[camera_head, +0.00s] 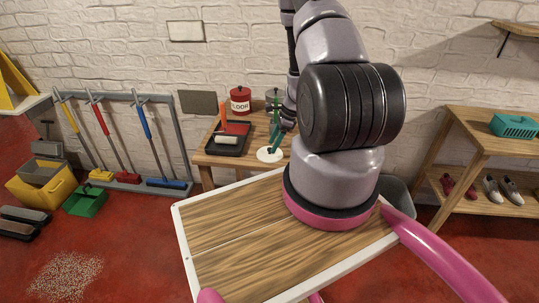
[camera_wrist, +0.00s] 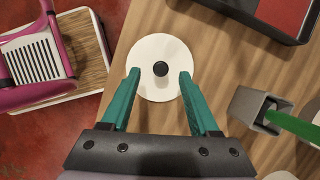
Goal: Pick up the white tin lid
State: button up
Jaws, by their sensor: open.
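The white tin lid (camera_wrist: 158,48) is a flat white disc with a dark round knob at its middle, lying on the wooden table (camera_wrist: 220,50). In the head view the lid (camera_head: 268,155) lies near the table's front edge. My gripper (camera_wrist: 160,77) has two teal fingers, open, one to each side of the lid's near half in the wrist view, with the knob between and just beyond the tips. The fingers hold nothing. In the head view the gripper (camera_head: 275,145) is just over the lid, partly hidden by my arm.
On the table are a black paint tray (camera_head: 227,142) with a red inside and a roller, a red tin marked FLOOR (camera_head: 240,100) and a grey tin (camera_head: 274,97). A grey container with a green handle (camera_wrist: 255,108) stands right of the fingers. The red floor lies left.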

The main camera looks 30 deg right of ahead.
aim_at(264, 154)
jog(key=shift+x, duration=1.25)
grip_shut()
